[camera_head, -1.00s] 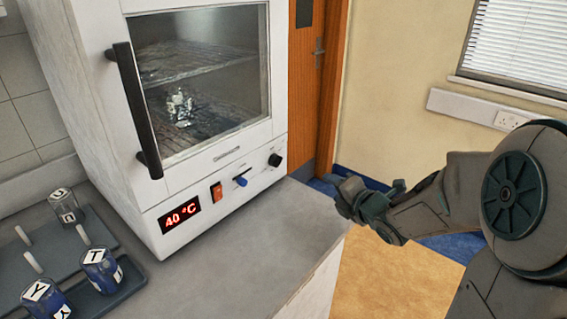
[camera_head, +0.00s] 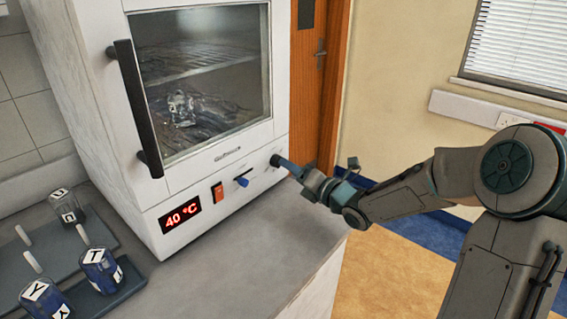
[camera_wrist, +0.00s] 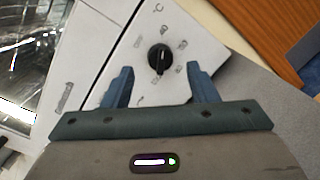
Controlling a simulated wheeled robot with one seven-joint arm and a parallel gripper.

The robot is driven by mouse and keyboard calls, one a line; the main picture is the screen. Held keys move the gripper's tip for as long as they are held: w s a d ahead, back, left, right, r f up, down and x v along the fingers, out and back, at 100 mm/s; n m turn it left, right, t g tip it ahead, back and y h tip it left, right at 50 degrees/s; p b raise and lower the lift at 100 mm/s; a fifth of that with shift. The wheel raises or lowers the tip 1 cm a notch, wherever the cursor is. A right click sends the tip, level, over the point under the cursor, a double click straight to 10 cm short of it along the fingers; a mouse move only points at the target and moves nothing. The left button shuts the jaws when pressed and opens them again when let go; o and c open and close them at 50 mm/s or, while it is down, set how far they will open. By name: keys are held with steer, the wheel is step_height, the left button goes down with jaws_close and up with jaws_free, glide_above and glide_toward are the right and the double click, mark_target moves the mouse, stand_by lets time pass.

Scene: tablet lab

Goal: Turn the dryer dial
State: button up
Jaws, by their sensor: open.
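The white dryer (camera_head: 228,186) stands on the grey bench with its glass door shut. Its display (camera_head: 180,214) reads 40 °C. The black round dial (camera_head: 275,160) is at the right end of the front panel. In the wrist view the dial (camera_wrist: 159,58) shows whole, with small markings around it. My gripper (camera_head: 282,163) is at the dial in the head view, coming from the right. In the wrist view my gripper (camera_wrist: 160,80) is open, its two blue fingers apart on either side of the dial's lower edge. I cannot tell whether they touch it.
A dark door handle (camera_head: 137,108) sticks out at the left. Labelled bottles (camera_head: 101,270) stand on trays at the lower left. The bench front right is clear.

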steer(key=shift+x, duration=2)
steer(key=shift+c, duration=0.3)
steer(key=c, duration=0.9)
